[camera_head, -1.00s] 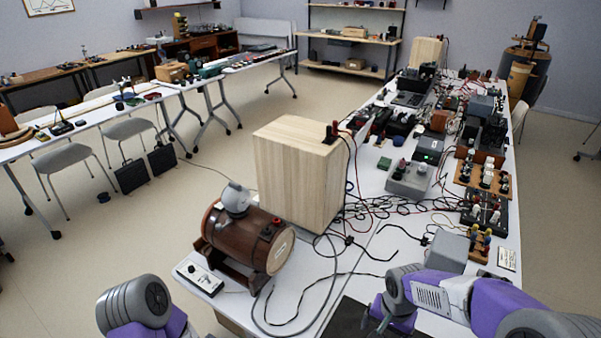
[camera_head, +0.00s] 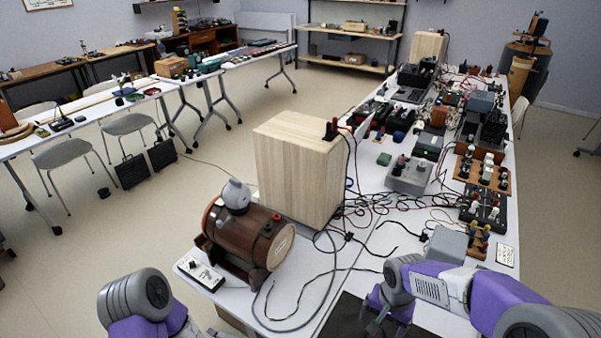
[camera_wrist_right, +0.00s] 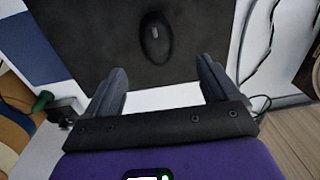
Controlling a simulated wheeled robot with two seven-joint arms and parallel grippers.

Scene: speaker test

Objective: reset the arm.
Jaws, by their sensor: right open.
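My right arm (camera_head: 445,285) comes in from the lower right in the head view. Its gripper (camera_head: 374,322) points down over a dark mat (camera_head: 345,316) at the near edge of the white table. In the right wrist view the two fingers of this gripper (camera_wrist_right: 160,82) are spread apart with nothing between them. Beyond the fingertips a black computer mouse (camera_wrist_right: 155,40) lies on the dark mat (camera_wrist_right: 85,50). Part of my left arm (camera_head: 145,305) shows at the lower left of the head view; its gripper is out of frame.
A wooden barrel device (camera_head: 240,240) and a tall wooden box (camera_head: 298,175) stand on the table's left side. A grey metal box (camera_head: 447,245) is close to my right arm. Loose cables (camera_head: 330,268) cross the tabletop. Crowded electrical equipment fills the far part.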

